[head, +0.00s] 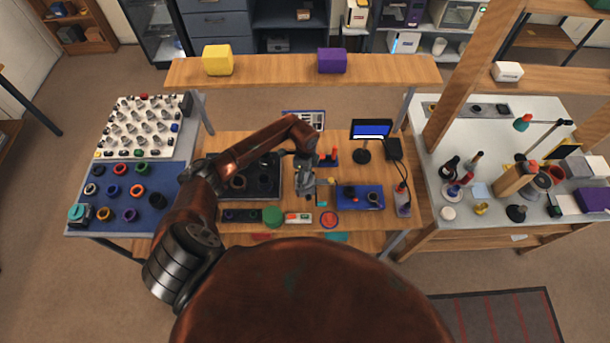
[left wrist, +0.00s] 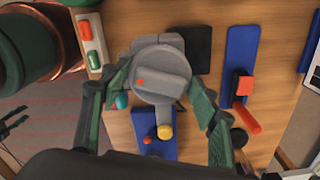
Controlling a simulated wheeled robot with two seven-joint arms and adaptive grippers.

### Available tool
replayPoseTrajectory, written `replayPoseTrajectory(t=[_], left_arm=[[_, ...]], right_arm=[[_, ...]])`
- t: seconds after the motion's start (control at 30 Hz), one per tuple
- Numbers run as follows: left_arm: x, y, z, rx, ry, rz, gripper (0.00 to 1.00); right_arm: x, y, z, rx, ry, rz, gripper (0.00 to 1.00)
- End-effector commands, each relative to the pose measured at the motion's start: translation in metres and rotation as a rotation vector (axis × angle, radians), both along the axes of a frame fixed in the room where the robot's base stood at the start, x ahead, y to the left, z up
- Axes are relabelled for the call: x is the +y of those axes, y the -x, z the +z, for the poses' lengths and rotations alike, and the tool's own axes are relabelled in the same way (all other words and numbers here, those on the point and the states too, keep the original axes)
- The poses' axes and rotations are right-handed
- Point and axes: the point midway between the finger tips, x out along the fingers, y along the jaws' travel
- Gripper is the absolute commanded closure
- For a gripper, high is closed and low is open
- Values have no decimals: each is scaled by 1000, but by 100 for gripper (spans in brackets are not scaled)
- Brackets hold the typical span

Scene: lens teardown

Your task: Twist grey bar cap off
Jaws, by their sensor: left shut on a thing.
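The grey bar cap (left wrist: 160,76) is a round grey disc with a raised bar across it and a red dot on the bar. It fills the middle of the left wrist view. My left gripper (left wrist: 160,88) has a green finger on either side of the cap and is shut on it. In the head view my left gripper (head: 306,186) points down over the middle of the workbench and largely hides the cap. What lies under the cap is mostly hidden.
The green cylinder (head: 272,216) and the white box with red and green buttons (head: 298,218) stand close by. A blue base with a red handle (head: 328,159), a blue tray (head: 345,205) and a small screen (head: 371,130) are to the right. A dark tray (head: 262,190) lies left.

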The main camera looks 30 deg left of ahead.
Motion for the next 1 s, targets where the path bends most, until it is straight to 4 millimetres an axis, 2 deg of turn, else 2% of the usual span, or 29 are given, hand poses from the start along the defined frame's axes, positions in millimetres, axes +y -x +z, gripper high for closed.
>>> replayPoseTrajectory(t=[0.27,0.63,1.0], left_arm=[[0,0,0,1,0,24,68],[0,1,0,2,1,214,68],[0,0,0,1,0,230,68]], right_arm=[[-2,0,3,1,2,1,60],[-2,0,18,0,2,1,60],[-1,0,18,0,1,1,60]])
